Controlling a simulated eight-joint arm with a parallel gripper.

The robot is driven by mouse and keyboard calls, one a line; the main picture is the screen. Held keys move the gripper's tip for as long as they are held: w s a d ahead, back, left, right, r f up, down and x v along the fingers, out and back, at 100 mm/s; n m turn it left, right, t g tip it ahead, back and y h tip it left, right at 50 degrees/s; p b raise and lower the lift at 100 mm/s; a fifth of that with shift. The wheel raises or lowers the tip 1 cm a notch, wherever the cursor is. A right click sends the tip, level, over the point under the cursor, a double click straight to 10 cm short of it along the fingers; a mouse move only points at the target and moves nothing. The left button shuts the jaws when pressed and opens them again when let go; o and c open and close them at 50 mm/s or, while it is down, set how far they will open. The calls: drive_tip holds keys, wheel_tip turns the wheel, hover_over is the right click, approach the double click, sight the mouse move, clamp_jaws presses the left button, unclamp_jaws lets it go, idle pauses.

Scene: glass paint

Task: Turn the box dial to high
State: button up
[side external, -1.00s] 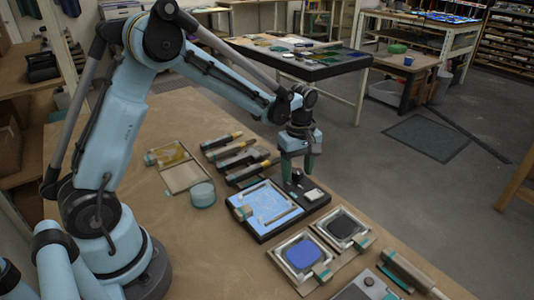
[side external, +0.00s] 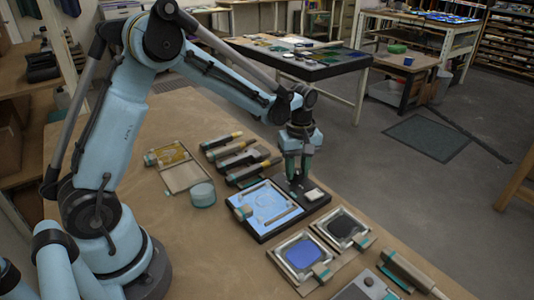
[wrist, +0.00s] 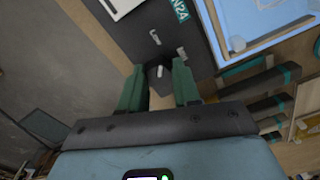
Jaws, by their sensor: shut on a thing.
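The light box (side external: 248,224) is a dark case with a lit blue panel, lying on the brown table. Its dark control strip shows in the wrist view (wrist: 195,40), with the lit panel (wrist: 240,15) at upper right. The dial (wrist: 158,74) is a small dark knob with a pale pointer mark, between my green fingertips. My gripper (side external: 298,178) points down over the strip at the box's far right side and is shut on the dial. The fingers hide most of the dial in the side view. I cannot read its setting.
A white block (side external: 315,195) sits on the strip close to my fingers. Several dark-handled tools (side external: 240,158) lie behind the box. A round teal tin (side external: 202,194) stands to the left. Framed trays with blue (side external: 303,252) and black (side external: 342,227) contents lie in front right.

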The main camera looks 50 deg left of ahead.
drive_tip(key=m, duration=1.1)
drive_tip(key=shift+m, duration=0.3)
drive_tip(key=m, duration=1)
drive_tip(key=shift+w, duration=0.1)
drive_tip(key=shift+m, duration=0.4)
drive_tip(key=o, duration=1.1)
drive_tip(key=shift+c, duration=0.2)
drive_tip(key=shift+r, duration=0.1)
